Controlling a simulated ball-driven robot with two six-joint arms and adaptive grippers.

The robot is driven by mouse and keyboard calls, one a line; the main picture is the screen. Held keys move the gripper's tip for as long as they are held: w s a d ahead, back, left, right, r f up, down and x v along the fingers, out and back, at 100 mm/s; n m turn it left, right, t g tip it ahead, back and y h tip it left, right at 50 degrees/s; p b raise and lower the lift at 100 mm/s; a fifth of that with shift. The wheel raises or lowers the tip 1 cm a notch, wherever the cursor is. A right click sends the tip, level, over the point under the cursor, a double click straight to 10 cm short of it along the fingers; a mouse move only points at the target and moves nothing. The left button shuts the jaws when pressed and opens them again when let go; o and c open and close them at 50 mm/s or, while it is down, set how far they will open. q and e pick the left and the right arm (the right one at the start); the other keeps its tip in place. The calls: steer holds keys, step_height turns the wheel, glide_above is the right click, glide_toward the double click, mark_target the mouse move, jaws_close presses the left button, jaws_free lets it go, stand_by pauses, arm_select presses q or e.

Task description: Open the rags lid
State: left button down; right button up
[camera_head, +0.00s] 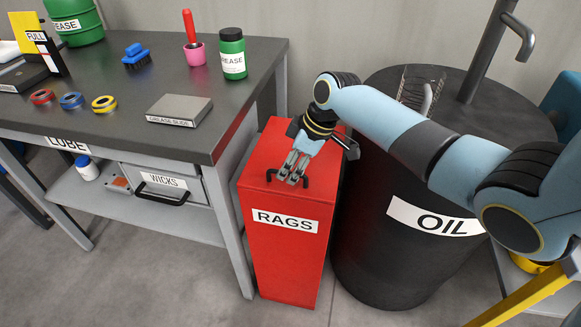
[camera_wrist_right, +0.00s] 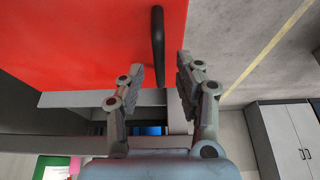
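The red rags bin (camera_head: 287,262) stands on the floor between the workbench and the oil drum, with a "RAGS" label on its front. Its red lid (camera_head: 268,152) is shut, and a black bar handle (camera_head: 306,182) is on top near the front edge. My right gripper (camera_head: 293,174) is over the lid at the handle, pointing down. In the right wrist view the gripper (camera_wrist_right: 160,76) has its fingers apart, with the handle (camera_wrist_right: 158,38) lined up between them; contact is not visible. The fingers hide the handle's middle in the head view. My left gripper is not in view.
The black oil drum (camera_head: 372,255) stands close right of the bin, with a pipe and a wire basket on top. Floor in front is clear.

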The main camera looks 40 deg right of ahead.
steer(key=shift+f, duration=0.1)
jaws_close()
stand_by(0.5)
